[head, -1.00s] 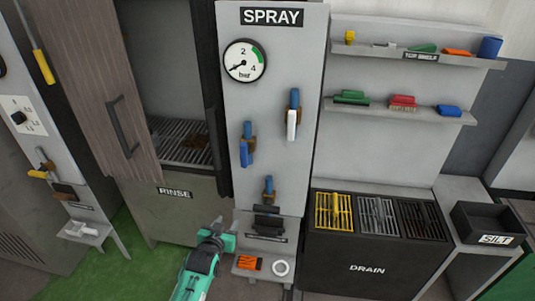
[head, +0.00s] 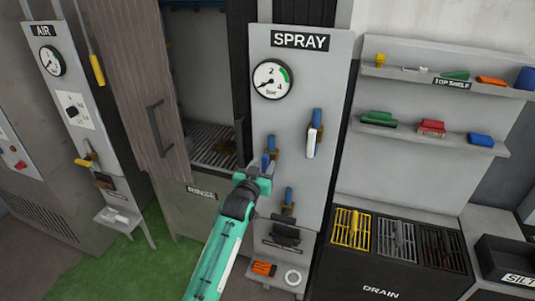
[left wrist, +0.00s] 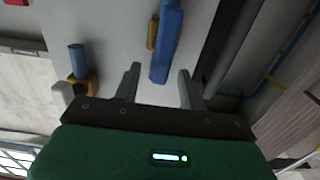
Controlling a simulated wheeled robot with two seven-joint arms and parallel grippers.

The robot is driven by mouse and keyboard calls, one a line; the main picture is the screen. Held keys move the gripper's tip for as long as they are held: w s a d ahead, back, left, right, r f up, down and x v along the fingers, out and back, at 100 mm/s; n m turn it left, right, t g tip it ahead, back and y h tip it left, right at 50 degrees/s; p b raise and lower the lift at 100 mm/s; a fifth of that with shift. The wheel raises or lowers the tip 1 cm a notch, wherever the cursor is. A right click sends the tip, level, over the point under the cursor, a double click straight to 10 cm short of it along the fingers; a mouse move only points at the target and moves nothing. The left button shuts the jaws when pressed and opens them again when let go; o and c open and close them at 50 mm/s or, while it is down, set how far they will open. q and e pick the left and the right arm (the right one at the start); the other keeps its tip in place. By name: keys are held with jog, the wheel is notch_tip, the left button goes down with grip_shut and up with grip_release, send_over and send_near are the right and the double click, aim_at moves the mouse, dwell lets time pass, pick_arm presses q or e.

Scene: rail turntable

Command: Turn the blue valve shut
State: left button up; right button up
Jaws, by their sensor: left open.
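The blue valve (head: 265,161) is on the grey SPRAY panel, left of a white-handled valve (head: 312,142). Its blue lever also shows in the left wrist view (left wrist: 166,45), long and roughly in line with the pipe, over a brown-orange fitting. My left gripper (head: 263,171) is in front of the lever and partly hides it in the head view. In the left wrist view its open fingers (left wrist: 158,76) stand on either side of the lever's near end. I cannot tell whether they touch it. My right gripper is not in view.
A pressure gauge (head: 272,79) is above the valves, its needle at the lower left. A blue pipe stub (head: 289,196) and dark bracket (head: 285,235) sit below. A small ledge (head: 278,276) holds an orange item and white ring. The RINSE cabinet (head: 203,215) is left.

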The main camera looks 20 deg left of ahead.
aim_at(267, 157)
pick_arm(q)
jog(key=shift+w+p, duration=0.6)
jog(key=shift+w, duration=1.95)
grip_shut()
